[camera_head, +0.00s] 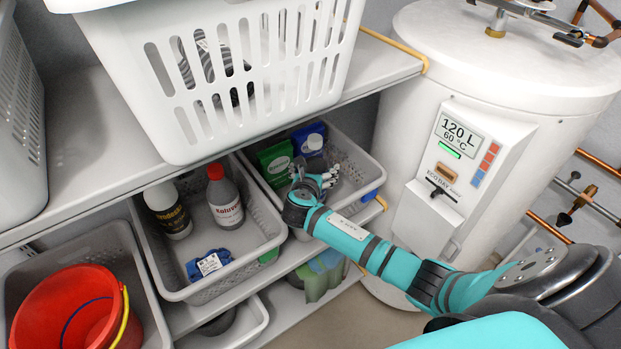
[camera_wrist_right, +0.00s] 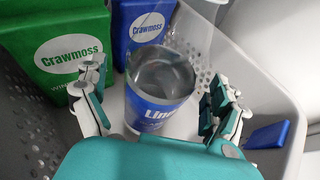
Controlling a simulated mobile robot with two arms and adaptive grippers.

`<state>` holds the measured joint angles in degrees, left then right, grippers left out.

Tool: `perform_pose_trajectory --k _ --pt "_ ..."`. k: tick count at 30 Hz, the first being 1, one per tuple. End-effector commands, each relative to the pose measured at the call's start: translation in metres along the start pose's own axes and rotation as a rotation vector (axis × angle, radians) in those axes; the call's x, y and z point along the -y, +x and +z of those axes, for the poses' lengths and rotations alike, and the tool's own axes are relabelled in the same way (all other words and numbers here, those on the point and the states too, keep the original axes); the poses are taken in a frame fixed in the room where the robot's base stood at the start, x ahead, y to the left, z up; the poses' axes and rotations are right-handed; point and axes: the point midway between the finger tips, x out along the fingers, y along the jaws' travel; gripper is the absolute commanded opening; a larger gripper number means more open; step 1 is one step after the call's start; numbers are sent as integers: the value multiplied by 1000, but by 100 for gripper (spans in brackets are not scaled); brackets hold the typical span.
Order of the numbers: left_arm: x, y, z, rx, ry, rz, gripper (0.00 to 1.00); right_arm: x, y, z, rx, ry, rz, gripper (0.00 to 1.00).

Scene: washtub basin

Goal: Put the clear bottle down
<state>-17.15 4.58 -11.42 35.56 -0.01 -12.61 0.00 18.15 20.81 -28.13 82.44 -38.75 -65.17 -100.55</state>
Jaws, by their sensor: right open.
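The clear bottle (camera_wrist_right: 161,78) with a blue label stands in a light grey basket, seen from above in the right wrist view. My right gripper (camera_wrist_right: 165,108) is open, with one finger set on each side of the bottle. I cannot tell whether either finger touches it. In the head view my right gripper (camera_head: 315,178) reaches into the right-hand basket (camera_head: 362,165) on the shelf, and it largely hides the bottle there. My left gripper is not in view.
A green pack (camera_head: 275,160) and a blue pack (camera_head: 310,136) stand behind the bottle. The neighbouring basket (camera_head: 263,250) holds a dark bottle (camera_head: 167,210), a red-capped bottle (camera_head: 224,198) and a blue item (camera_head: 209,264). A white laundry basket (camera_head: 200,130) overhangs from the upper shelf.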

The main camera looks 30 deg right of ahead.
Motion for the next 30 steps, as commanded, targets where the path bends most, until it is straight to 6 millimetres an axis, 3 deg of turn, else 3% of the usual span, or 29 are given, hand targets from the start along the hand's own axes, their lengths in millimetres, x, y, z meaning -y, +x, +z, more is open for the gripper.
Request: perform_pose_trajectory --k 9,15,30 --pt "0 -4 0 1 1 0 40 0 -69 0 -1 0 3 97" --pt "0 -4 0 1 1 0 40 0 -98 0 -1 0 1 97" --pt "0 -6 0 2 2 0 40 0 -108 1 -2 4 0 97"
